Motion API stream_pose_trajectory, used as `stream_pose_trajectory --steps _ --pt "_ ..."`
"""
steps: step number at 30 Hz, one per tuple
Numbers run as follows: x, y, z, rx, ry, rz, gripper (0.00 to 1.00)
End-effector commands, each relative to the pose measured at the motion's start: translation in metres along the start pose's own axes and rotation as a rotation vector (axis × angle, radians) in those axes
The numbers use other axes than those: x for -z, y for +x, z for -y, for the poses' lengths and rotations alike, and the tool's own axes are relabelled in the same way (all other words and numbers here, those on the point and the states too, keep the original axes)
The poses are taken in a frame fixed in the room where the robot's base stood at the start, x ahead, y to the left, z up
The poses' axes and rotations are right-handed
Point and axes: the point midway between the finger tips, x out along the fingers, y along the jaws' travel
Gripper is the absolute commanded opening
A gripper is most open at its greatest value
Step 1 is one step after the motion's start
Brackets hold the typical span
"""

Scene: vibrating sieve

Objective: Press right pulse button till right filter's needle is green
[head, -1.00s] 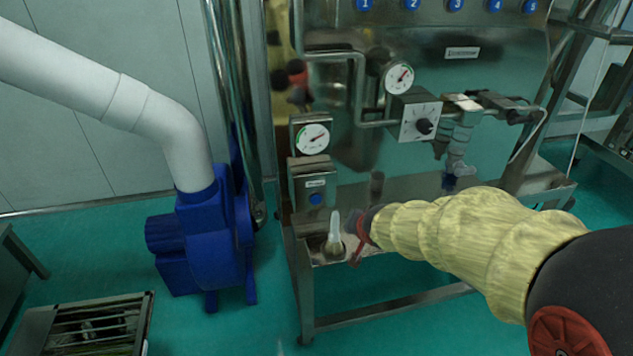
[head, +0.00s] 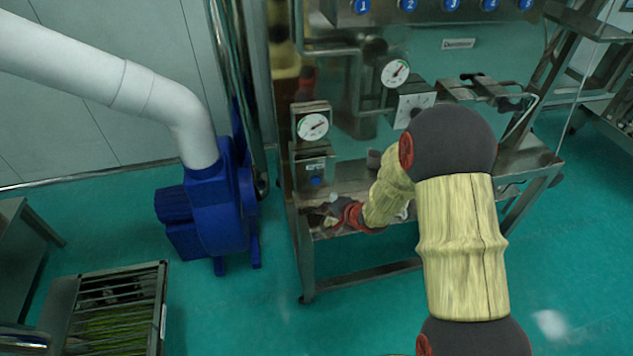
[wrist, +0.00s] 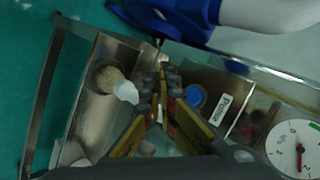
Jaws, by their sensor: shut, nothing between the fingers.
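A metal box labelled "Pulse" (wrist: 227,115) carries a round blue button (wrist: 195,97); in the head view the button (head: 316,181) sits low on the box's front. A white dial gauge (head: 313,126) is mounted above it. In the wrist view the gauge (wrist: 294,148) is partly cut off; its red needle lies away from the green mark at the dial's edge. My gripper (wrist: 165,75) is shut and empty, its fingertips beside the button in the picture; I cannot tell whether they touch anything. In the head view my gripper is low in front of the box, its fingertips unclear.
A blue blower (head: 205,215) with a white pipe stands left. Green floor lies open in front.

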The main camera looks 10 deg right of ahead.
Motion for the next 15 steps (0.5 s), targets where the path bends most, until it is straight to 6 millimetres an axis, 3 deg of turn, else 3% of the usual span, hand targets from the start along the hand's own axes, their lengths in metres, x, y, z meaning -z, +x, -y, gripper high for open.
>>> stream_pose_trajectory --steps 5,15 --pt "0.004 0.006 0.004 0.001 -0.002 0.0 0.0" --pt "0.026 0.036 0.026 0.0 -0.002 0.0 0.0"
